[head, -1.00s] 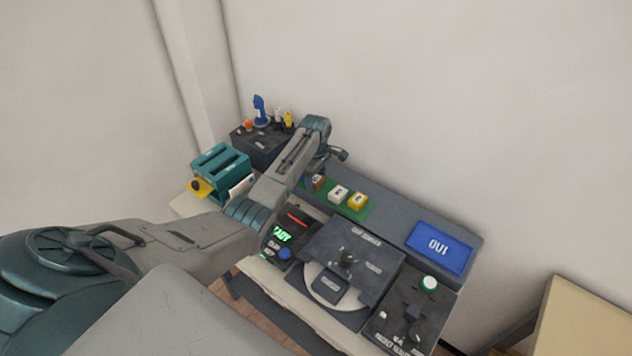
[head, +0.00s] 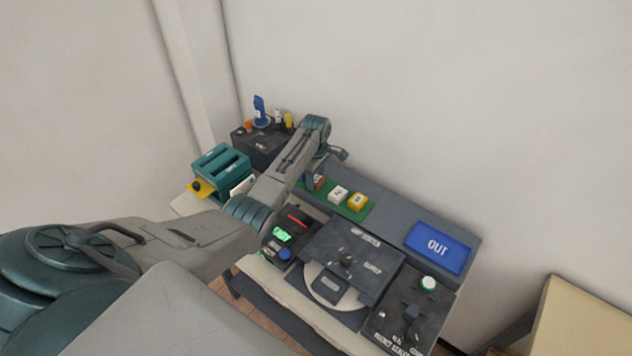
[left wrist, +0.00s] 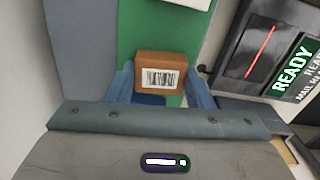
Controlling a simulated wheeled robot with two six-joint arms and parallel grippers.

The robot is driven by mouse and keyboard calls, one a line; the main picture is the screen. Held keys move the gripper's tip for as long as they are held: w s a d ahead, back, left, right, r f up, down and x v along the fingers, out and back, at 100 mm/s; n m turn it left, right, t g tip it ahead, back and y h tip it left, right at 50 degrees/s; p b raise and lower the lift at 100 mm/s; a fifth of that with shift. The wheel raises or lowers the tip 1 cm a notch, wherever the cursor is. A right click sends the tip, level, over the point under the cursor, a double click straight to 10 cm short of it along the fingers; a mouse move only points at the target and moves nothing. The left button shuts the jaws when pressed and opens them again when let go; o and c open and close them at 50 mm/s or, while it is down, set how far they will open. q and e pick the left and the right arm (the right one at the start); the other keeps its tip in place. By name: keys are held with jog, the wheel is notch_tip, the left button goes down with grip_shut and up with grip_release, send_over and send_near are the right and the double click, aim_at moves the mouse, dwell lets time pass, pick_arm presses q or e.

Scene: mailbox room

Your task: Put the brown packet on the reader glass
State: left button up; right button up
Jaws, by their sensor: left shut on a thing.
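The brown packet (left wrist: 158,75), a small box with a white barcode label, is between the blue fingers of my left gripper (left wrist: 162,88) in the left wrist view. The gripper is shut on it. In the head view the packet (head: 319,182) shows at the left end of the green mat, beside my left gripper (head: 312,180), mostly hidden by my arm. I cannot tell whether it touches the mat. The reader glass (left wrist: 262,52) is a dark pane with a red line, right of the packet. It also shows in the head view (head: 297,221). My right gripper is out of view.
The reader's green display (left wrist: 295,73) says READY. A blue OUT tray (head: 438,248) lies to the right. A dark machine (head: 350,260) stands right of the reader.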

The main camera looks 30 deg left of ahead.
aim_at(316, 179)
pick_arm(q)
jog(key=shift+r+p, duration=0.95)
jog(key=shift+r, duration=0.2)
jog(key=shift+r+p, duration=0.5)
jog(key=shift+r, duration=0.4)
jog(key=shift+d, duration=0.1)
